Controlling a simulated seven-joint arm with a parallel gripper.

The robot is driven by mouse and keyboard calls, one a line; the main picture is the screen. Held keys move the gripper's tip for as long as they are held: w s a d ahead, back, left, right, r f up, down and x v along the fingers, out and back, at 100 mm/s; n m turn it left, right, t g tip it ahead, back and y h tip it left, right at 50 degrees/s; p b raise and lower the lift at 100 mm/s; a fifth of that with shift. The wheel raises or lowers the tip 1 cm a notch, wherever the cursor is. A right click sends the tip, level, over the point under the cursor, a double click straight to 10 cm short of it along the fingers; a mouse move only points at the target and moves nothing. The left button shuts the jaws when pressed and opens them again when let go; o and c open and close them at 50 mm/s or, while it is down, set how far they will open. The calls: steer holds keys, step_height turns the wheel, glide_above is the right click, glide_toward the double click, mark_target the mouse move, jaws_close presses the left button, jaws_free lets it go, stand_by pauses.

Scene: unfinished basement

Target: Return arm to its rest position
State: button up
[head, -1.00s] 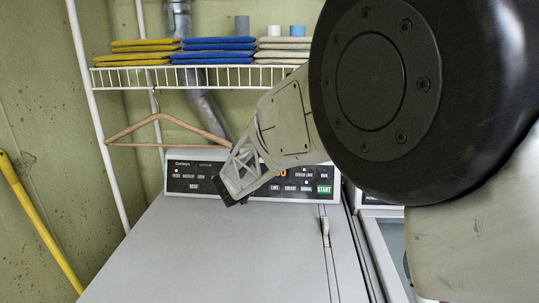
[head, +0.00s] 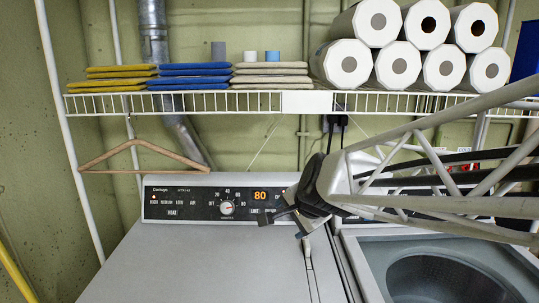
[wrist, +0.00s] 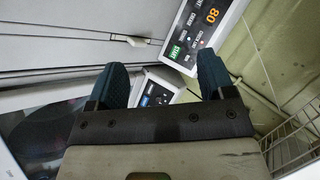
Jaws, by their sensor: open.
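My gripper (head: 284,226) shows in the head view in front of the right part of the dryer's control panel (head: 170,211). It comes in from the right on my pale lattice-like arm link (head: 430,180). Its dark fingers are apart, and nothing shows between them. In the wrist view both dark teal fingers of my gripper (wrist: 160,72) are spread, with a grey and white panel part seen beyond the gap.
The grey dryer top (head: 200,265) is clear. An open washer drum (head: 440,280) lies at right, below my arm. A wire shelf (head: 200,101) holds folded cloths (head: 195,76) and paper rolls (head: 350,65). A wooden hanger (head: 145,155) hangs at left.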

steer(key=s+d+f+n+g+h, duration=0.2)
steer(key=s+d+n, duration=0.3)
steer(key=s, duration=0.6)
steer(key=s+d+f+n+g+h, duration=0.1)
steer(key=s+d+n, duration=0.3)
steer(key=s+d, duration=0.4)
steer(key=s+f+g, duration=0.1)
steer(key=s, duration=0.3)
steer(key=shift+f+n+g+h, duration=0.3)
steer(key=shift+n+g+h, duration=0.1)
